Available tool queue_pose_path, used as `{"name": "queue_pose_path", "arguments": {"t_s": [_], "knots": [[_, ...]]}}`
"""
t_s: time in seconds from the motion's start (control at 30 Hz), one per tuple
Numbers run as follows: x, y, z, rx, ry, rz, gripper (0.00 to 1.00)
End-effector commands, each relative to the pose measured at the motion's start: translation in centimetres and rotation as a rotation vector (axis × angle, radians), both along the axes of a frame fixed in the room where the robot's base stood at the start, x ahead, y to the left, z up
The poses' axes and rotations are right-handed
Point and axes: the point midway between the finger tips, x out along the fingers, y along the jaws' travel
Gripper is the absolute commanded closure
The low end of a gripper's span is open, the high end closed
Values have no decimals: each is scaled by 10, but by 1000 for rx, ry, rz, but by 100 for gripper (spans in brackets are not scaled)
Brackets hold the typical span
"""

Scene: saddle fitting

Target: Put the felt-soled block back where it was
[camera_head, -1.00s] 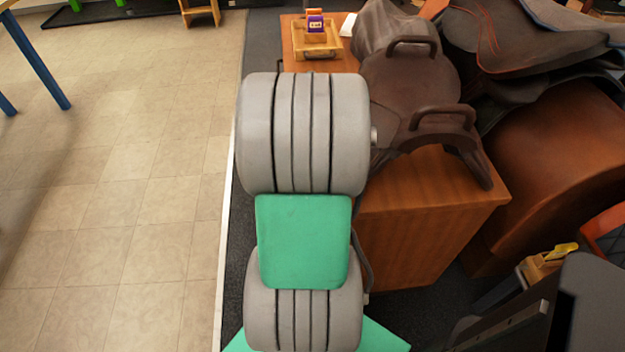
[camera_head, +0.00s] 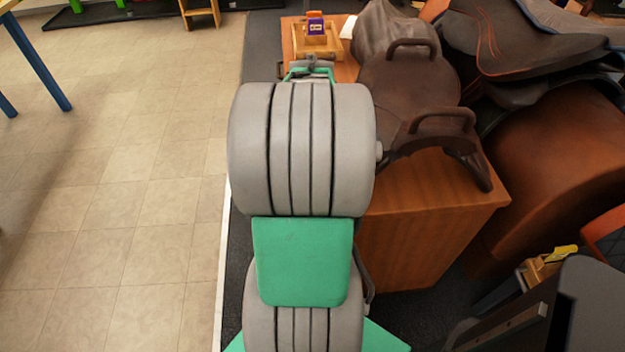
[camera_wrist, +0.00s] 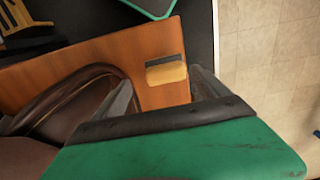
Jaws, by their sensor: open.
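The felt-soled block (camera_wrist: 166,74), pale wood with a dark grey strip along one side, shows in the wrist view on the wooden cabinet top (camera_wrist: 150,38). My gripper (camera_wrist: 163,93) is open, its two grey fingers spread apart. The block appears between and beyond the fingertips; I cannot tell how far it is from them. In the head view my arm hides the block, and only a grey and green part of my gripper (camera_head: 309,70) shows past it.
A brown saddle (camera_head: 408,85) with handles lies on the cabinet (camera_head: 430,220), close to my gripper; it also shows in the wrist view (camera_wrist: 75,105). A wooden tray (camera_head: 318,53) with a purple box (camera_head: 316,24) stands at the far end. Tiled floor (camera_head: 130,180) is open at left.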

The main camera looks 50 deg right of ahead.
Motion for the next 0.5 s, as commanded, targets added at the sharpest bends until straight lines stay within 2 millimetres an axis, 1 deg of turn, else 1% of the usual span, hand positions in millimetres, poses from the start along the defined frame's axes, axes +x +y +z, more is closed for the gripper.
{"name": "queue_pose_path", "arguments": {"t_s": [0.03, 0.1, 0.23, 0.33, 0.43, 0.5], "knots": [[1, -1, 16, -5, -3, 0, 15], [1, -1, 34, -4, -3, 0, 15], [0, 0, 60, -2, -2, 0, 15], [0, 0, 70, -1, -1, 0, 15], [0, 1, 73, 0, 0, 1, 15], [6, 8, 74, -3, -3, 23, 15]]}}
